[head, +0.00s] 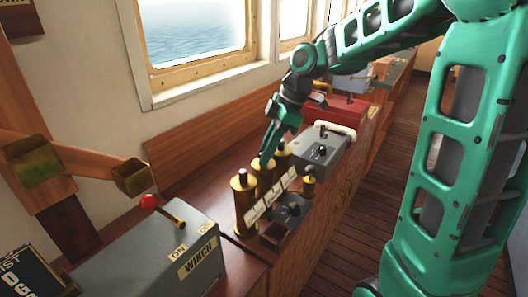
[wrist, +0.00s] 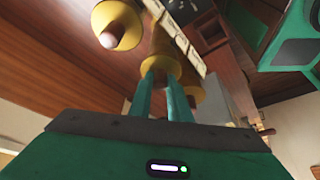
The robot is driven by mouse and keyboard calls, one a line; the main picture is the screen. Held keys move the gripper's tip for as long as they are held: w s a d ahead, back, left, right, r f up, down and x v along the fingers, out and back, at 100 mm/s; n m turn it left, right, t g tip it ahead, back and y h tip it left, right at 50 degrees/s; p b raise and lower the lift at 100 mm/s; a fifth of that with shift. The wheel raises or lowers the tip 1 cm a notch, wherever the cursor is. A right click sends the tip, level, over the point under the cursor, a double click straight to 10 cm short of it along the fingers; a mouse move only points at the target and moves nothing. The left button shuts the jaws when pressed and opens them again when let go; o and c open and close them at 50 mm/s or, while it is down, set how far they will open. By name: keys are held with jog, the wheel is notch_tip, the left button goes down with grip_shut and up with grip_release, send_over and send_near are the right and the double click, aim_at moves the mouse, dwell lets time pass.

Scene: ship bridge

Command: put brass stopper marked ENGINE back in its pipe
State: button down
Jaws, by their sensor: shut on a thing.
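Three upright brass pipes stand in a row on the wooden console in the head view: a left one (head: 245,205), a middle one (head: 264,178) and a right one (head: 283,158). The left and right pipes have a dark knob on top. My gripper (head: 267,157) points down at the top of the middle pipe. In the wrist view its fingers (wrist: 163,88) are a little apart, closed on a stopper at the middle pipe's brass top (wrist: 160,66). The stopper is mostly hidden by the fingers; I cannot tell how deep it sits. The label plates (head: 271,195) are unreadable.
A small brass piece (head: 309,186) stands to the right of the pipes. A dark box (head: 287,210) lies in front of them. A grey WINCH box (head: 160,255) with a red-knobbed lever is at left, and a grey control box (head: 322,150) is behind.

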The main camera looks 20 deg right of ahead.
jog(key=c, duration=1.6)
grip_release()
jog(key=shift+o, duration=0.2)
jog(key=w+v, duration=0.1)
jog(key=v, duration=0.9)
jog(key=shift+s+d+r, duration=0.2)
jog(key=shift+s+r, duration=0.15)
jog(key=shift+s, duration=0.15)
jog(key=s+d+f+m+h, duration=0.1)
jog(key=s+d+f+m, duration=0.3)
jog(key=s+m, duration=0.3)
jog(key=s+d+f+m+h, duration=0.1)
jog(key=s+d+f+m, duration=0.3)
jog(key=s+m, duration=0.3)
jog(key=s+d+f+m+g+h, duration=0.1)
jog(key=s+d+f+m, duration=0.3)
jog(key=s, duration=0.8)
notch_tip(320, 180, down, 3)
jog(key=m+h, duration=0.1)
jog(key=m, duration=0.2)
jog(key=shift+d+r, duration=0.2)
jog(key=shift+d, duration=0.15)
